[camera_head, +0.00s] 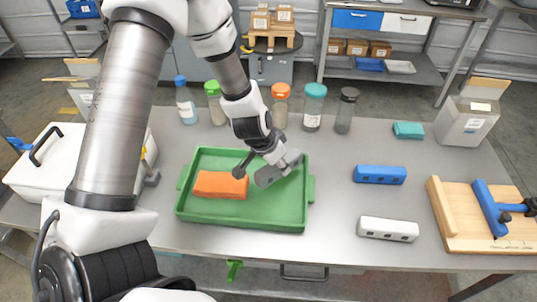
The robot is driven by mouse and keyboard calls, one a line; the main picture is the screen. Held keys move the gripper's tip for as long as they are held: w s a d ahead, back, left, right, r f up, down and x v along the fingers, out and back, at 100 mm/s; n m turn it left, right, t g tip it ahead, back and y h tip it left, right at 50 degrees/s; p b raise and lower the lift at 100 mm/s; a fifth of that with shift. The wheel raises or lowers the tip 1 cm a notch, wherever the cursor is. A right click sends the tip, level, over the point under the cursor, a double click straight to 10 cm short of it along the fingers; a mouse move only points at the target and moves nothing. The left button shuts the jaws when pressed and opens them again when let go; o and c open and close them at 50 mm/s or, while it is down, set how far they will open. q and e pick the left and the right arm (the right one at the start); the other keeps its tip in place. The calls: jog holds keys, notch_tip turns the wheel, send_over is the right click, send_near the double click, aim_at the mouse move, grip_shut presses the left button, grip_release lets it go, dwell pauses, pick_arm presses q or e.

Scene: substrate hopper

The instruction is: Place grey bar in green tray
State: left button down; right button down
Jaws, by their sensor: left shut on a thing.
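The green tray (250,221) lies on the table with an orange bar (220,185) in its left part. My left gripper (266,166) reaches down over the right part of the tray. It is shut on the grey bar (268,178), which is tilted and partly hidden by the fingers. The bar is inside the tray's outline, at or just above its floor; I cannot tell whether it touches. My right gripper is not in view.
A blue bar (380,174) and a white bar (388,229) lie right of the tray. Several capped bottles (313,108) stand behind it. A wooden fixture (460,215) is at the right, a white lidded box (60,165) at the left. The table between tray and bars is clear.

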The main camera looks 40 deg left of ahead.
aim_at(279, 174)
pick_arm(q)
jog(key=f, duration=0.1)
jog(key=f+b, duration=0.1)
jog(key=f, duration=0.2)
jog(key=shift+w+a+f, duration=0.15)
jog(key=shift+w+f, duration=0.1)
jog(key=shift+f, duration=0.15)
jog(key=shift+s+f, duration=0.1)
jog(key=c, duration=0.7)
grip_release()
jog(key=shift+f, duration=0.1)
